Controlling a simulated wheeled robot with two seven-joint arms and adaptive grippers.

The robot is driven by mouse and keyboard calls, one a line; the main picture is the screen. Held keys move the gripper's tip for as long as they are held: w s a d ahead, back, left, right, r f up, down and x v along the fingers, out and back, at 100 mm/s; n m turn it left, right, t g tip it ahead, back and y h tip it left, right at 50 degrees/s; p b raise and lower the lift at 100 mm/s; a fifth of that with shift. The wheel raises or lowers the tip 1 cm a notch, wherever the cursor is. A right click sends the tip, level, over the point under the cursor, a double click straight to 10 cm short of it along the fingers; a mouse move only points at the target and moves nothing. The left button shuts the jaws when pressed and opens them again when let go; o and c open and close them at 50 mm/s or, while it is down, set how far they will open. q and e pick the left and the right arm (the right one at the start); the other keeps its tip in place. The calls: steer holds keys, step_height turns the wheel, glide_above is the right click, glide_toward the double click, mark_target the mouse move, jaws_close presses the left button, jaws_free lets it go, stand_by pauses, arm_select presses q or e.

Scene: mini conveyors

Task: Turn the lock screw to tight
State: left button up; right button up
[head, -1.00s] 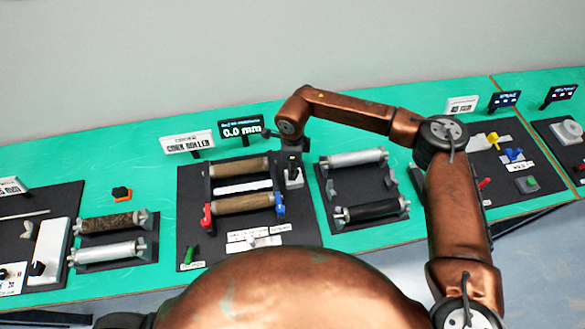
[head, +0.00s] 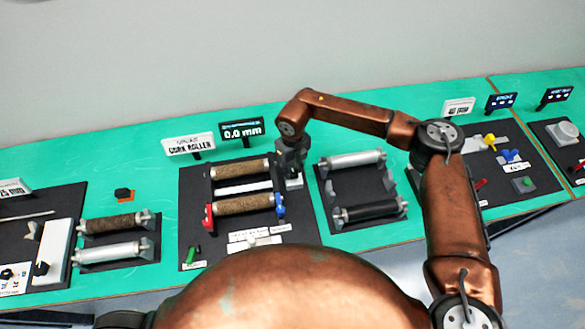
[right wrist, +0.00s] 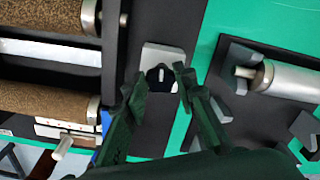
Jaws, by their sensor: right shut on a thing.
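The lock screw (right wrist: 161,77) appears in the right wrist view as a black knob with a white mark, on a pale grey block (right wrist: 162,54). The block also shows in the head view (head: 295,183), at the right end of the cork rollers. My right gripper (right wrist: 160,84) has its two dark fingers on either side of the knob and is shut on it. In the head view the right gripper (head: 291,165) points down over the block and hides the knob. My left gripper is not in view.
Two cork rollers (head: 240,169) lie left of the gripper on a dark panel, with a blue end piece (head: 280,203) close by. A panel with a silver roller (head: 357,160) and a black roller (head: 370,210) stands to the right.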

mark_target(293, 171)
steer(key=shift+m, duration=0.7)
steer(key=o, duration=1.2)
steer(key=shift+c, duration=0.2)
steer(key=shift+r, duration=0.1)
step_height(293, 171, up, 12)
